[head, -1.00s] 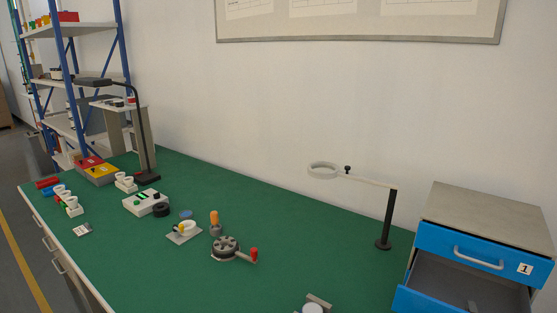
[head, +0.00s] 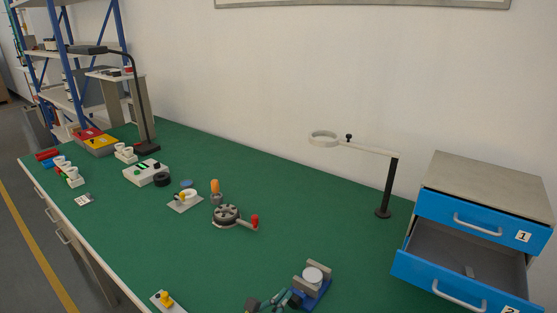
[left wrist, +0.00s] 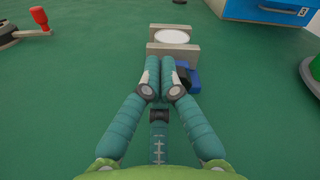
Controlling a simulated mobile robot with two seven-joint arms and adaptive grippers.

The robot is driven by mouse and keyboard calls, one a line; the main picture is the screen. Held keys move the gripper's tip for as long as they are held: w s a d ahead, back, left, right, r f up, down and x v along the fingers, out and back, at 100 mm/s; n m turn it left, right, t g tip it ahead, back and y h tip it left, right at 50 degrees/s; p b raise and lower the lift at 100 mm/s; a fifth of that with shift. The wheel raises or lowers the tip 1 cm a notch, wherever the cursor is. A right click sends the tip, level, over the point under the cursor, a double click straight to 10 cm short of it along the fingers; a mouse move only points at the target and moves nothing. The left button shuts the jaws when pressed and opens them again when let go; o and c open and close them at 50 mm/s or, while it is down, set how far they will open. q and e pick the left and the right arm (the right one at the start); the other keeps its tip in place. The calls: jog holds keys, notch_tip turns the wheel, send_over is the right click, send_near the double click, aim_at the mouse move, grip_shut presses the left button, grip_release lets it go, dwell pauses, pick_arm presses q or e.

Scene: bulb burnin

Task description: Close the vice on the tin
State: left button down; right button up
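The vice (head: 322,293) has a blue base and two pale grey jaws, at the lower middle of the head view. The tin (head: 313,275), a round piece with a white top, sits between the jaws. In the left wrist view the tin (left wrist: 173,36) shows between the far jaw and the near jaw (left wrist: 172,53). I cannot tell whether both jaws touch it. My left gripper (head: 283,300) has teal fingers at the vice's near side. In the left wrist view its fingertips (left wrist: 160,66) are together just before the near jaw; contact is unclear. My right gripper is not in view.
A blue drawer unit (head: 485,195) with an open drawer stands right. A ring-topped stand (head: 388,190) is behind the vice. A red-handled crank device (head: 226,214) lies to the left, and a yellow-knobbed piece (head: 166,299) at the front edge. Green bench between is clear.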

pick_arm(q)
jog(key=shift+s+d+f, duration=0.25)
jog(key=shift+s, duration=0.05)
dwell(0.4)
jog(key=shift+w+a+r, duration=0.1)
jog(key=shift+r, duration=0.15)
jog(key=shift+r+p+v, duration=0.15)
jog(key=shift+p+v, duration=0.1)
jog(key=shift+v, duration=1.2)
jog(key=shift+r+p+v, duration=0.1)
jog(key=shift+p+v, duration=0.1)
jog(key=shift+v, duration=1.3)
jog(key=shift+w+a, duration=0.1)
